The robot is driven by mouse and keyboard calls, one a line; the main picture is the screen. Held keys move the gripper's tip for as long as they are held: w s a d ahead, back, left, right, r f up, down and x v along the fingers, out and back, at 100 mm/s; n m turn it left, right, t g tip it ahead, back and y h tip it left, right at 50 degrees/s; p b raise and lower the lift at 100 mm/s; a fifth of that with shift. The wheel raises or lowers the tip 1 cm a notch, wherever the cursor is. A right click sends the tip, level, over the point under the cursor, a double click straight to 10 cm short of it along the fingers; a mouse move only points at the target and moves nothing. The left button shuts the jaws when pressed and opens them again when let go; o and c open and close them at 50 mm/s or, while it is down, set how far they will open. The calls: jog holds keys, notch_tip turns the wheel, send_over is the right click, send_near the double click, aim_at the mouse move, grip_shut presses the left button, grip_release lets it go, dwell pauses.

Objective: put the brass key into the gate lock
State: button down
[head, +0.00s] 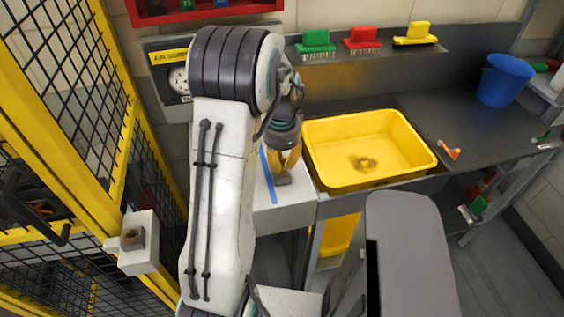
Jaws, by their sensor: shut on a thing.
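My gripper (285,170) points down over the white-topped stand with a blue stripe, left of the yellow basin. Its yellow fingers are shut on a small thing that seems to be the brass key. The fingers hide most of it, so its shape and tilt cannot be made out. I cannot tell whether it touches the stand top. The gate lock (133,238) is a pale box with a brownish round face, on the yellow gate at the left. It is well apart from my gripper, with my arm between them.
The yellow mesh gate (130,150) fills the left side. The yellow basin (370,182) stands on the dark counter. Brushes (363,40) sit on the shelf behind. A blue bucket (505,80) and an orange item (449,150) are at the right. The white stand (285,215) is below my gripper.

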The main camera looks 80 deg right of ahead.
aim_at(282, 160)
jog(key=shift+r+p, duration=1)
jog(key=shift+r, duration=0.5)
jog(key=shift+a+r+p, duration=0.1)
jog(key=shift+r+p, duration=1.3)
jog(key=shift+r, duration=0.5)
jog(key=shift+w, duration=0.1)
